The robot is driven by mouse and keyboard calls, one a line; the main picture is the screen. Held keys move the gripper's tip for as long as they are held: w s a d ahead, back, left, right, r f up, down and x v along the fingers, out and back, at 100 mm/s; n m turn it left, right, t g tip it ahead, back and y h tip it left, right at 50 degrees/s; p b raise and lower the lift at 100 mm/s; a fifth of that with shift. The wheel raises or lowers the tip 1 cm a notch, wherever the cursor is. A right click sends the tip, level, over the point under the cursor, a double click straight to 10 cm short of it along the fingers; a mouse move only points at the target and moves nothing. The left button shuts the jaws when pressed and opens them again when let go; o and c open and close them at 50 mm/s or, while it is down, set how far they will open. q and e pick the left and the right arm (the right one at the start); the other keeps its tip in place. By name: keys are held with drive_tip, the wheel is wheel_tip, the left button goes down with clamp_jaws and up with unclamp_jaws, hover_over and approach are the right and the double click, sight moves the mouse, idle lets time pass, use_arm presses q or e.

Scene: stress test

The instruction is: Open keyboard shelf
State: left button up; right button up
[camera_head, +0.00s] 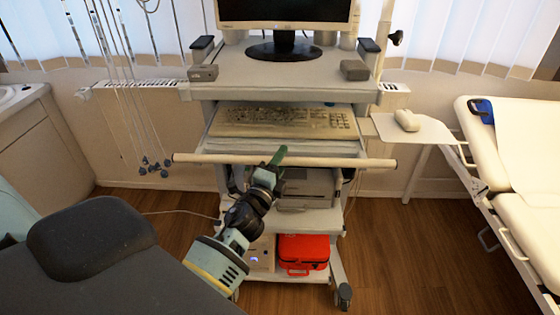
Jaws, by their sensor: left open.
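The keyboard shelf (355,147) is part of a medical cart, below its monitor top. A beige keyboard (285,123) lies on it, with its full width in view. A long pale bar (340,162) runs across the cart just in front of the shelf. My left gripper (277,160) reaches up from the lower left and is at the middle of the bar. It is open, and its greenish fingertip overlaps the bar in the picture. I cannot tell whether it touches the bar. My right gripper is out of view.
A monitor (285,12) stands on the cart top. Below are a printer (308,188) and a red case (303,254). A side tray with a mouse (407,119) juts right, near an examination bed (525,165). Cables (125,80) hang at left. Wood floor (410,250) is clear at right.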

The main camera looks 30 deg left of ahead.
use_arm(q)
clamp_jaws()
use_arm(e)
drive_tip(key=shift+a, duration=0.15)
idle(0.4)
